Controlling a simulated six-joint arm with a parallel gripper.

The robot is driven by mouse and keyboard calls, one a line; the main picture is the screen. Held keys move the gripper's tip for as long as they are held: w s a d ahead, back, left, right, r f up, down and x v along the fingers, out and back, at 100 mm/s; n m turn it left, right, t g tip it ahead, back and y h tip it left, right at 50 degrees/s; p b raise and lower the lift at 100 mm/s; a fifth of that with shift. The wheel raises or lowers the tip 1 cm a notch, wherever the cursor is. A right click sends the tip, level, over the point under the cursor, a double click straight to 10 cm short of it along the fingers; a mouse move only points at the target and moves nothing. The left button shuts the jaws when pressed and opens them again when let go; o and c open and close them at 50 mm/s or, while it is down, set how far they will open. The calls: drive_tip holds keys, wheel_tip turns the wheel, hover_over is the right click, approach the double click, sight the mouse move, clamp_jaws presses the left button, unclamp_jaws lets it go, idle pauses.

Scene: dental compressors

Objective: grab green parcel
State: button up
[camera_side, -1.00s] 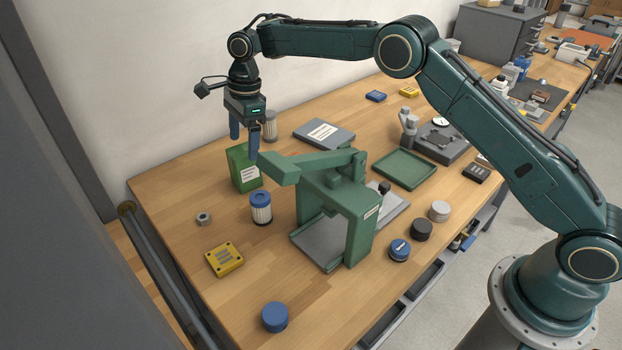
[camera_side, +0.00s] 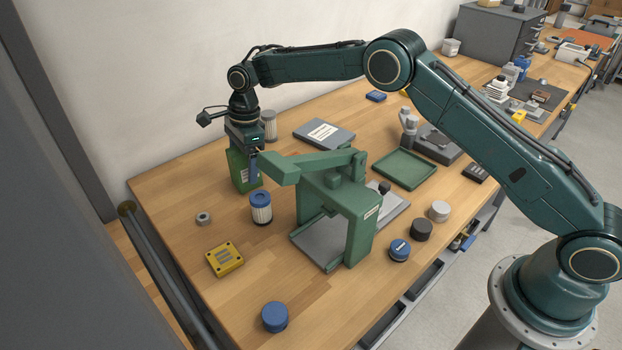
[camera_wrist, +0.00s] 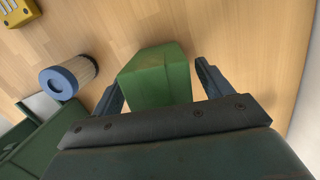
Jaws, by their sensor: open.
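The green parcel (camera_side: 240,172) is an upright box with a white label, standing on the bench near the wall in the side view. In the wrist view the green parcel (camera_wrist: 155,78) lies between the two fingers. My gripper (camera_side: 245,160) is lowered over it, with one finger in front of its near face; the other finger is hidden in the side view. In the wrist view my gripper (camera_wrist: 158,88) is open, its fingers on either side of the parcel. I cannot tell whether either finger touches it.
A green press (camera_side: 340,205) stands close to the right, its arm reaching near my gripper. A blue-capped filter (camera_side: 261,208) stands in front, and another filter (camera_side: 269,126) behind. A yellow block (camera_side: 225,259) and a small nut (camera_side: 203,218) lie nearer. The bench left of the parcel is clear.

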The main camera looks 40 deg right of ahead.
drive_tip(key=shift+a+f, duration=0.1)
drive_tip(key=shift+f, duration=0.5)
drive_tip(key=c, duration=1.1)
drive_tip(key=shift+c, duration=0.2)
drive_tip(key=shift+r, duration=0.1)
drive_tip(key=shift+r, duration=4.95)
